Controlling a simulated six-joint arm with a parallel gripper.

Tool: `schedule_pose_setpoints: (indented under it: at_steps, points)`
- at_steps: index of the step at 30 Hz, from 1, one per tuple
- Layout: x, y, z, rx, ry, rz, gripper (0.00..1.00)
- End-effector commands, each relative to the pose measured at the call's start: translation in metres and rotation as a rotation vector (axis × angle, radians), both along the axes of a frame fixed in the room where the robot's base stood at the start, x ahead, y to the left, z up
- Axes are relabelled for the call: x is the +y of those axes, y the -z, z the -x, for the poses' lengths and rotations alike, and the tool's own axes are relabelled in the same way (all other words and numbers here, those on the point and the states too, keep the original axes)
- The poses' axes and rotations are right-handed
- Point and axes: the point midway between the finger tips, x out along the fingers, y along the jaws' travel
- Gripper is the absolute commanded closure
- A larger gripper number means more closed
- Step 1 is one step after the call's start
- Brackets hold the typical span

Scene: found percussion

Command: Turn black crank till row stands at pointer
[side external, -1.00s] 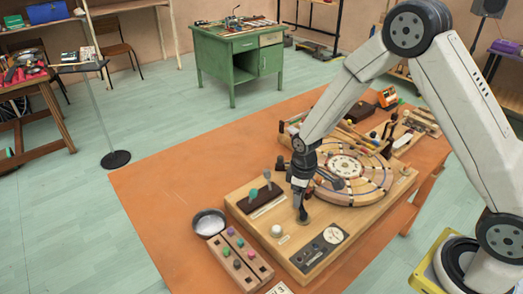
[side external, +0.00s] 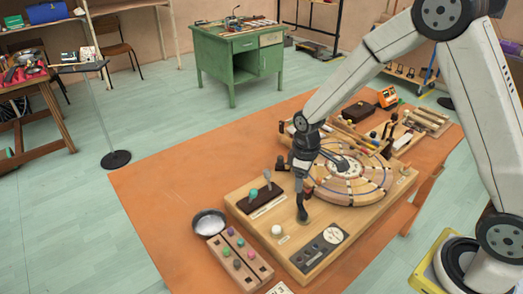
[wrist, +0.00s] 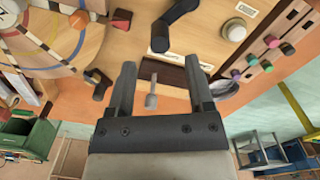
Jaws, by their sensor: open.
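The black crank (side external: 303,213) stands on the front part of the wooden board, and it also shows in the wrist view (wrist: 172,24) at the top, with its rounded end pointing down in the picture. My gripper (side external: 302,177) is above the crank in the side view. In the wrist view my gripper (wrist: 159,75) is open, its two fingers apart with nothing held, and the crank lies beyond the fingertips. The round wheel (side external: 372,187) with coloured lines is behind the crank, partly hidden by my arm. I cannot make out the row or the pointer clearly.
A white knob (side external: 277,231) and a dark dial panel (side external: 318,248) are in front. A metal bowl (side external: 208,222) and a peg block (side external: 240,258) lie left. The left tabletop is clear.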

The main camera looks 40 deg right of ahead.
Motion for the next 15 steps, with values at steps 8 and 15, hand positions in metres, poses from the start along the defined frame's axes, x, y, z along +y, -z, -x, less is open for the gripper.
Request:
schedule_pose_setpoints:
  at_steps: [8,15]
  points:
    - [0.0,-0.018,0.0,0.0,0.0,0.0,0.33]
    - [0.0,-0.02,0.0,0.001,0.0,0.0,0.33]
